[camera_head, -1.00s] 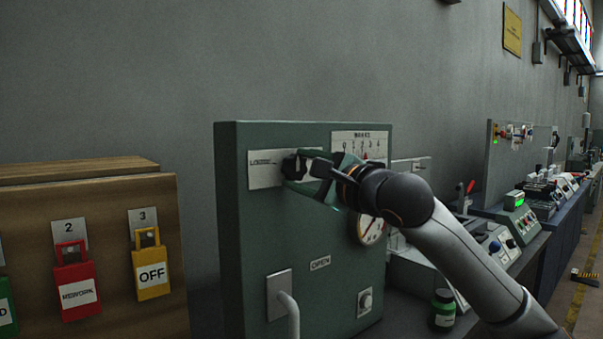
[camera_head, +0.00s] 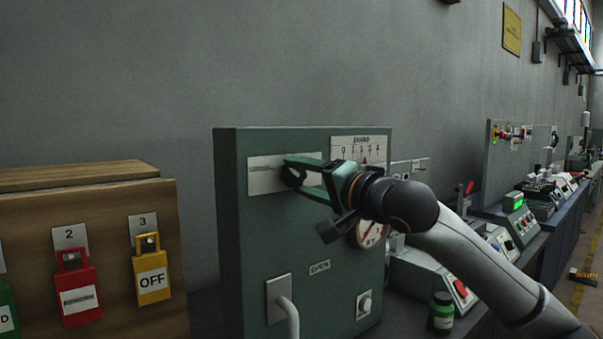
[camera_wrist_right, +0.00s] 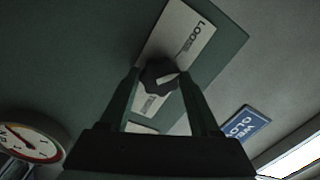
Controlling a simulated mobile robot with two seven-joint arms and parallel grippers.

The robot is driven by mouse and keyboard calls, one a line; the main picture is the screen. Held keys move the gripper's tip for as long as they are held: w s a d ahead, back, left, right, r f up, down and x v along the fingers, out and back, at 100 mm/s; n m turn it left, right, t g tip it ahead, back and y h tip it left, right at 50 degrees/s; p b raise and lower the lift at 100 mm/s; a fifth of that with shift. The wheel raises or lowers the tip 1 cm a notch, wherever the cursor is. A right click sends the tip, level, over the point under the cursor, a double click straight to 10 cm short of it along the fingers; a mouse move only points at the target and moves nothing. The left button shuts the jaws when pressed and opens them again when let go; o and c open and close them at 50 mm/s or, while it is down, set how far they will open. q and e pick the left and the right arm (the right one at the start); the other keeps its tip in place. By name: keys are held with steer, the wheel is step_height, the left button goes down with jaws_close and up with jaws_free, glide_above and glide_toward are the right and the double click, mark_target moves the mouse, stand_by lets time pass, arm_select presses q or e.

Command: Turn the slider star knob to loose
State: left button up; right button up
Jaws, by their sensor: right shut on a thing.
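The black star knob (camera_head: 293,174) sits on a pale label plate (camera_head: 262,176) high on the front of the green cabinet. In the right wrist view the knob (camera_wrist_right: 159,75) has a pale pointer mark and lies between my fingertips. The plate's upper text begins "LOO"; the lower text is hard to read. My right gripper (camera_head: 297,174) is shut on the knob, with one finger above and one below it in the head view. My left gripper is in neither view.
A round gauge (camera_head: 372,231) and a scale with a red pointer (camera_head: 363,150) are on the same cabinet. A curved grey handle (camera_head: 289,310) sticks out below. Red and yellow padlocks (camera_head: 151,275) hang on the wooden box at left. A small green-labelled bottle (camera_head: 442,312) stands at right.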

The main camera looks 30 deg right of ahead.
steer(key=n+p, duration=0.1)
steer(key=n, duration=0.2)
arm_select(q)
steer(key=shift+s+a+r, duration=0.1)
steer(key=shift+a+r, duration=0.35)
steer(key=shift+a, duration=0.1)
arm_select(e)
steer(key=shift+n, duration=0.8)
steer(key=o, duration=1.4)
steer(key=shift+c, duration=0.2)
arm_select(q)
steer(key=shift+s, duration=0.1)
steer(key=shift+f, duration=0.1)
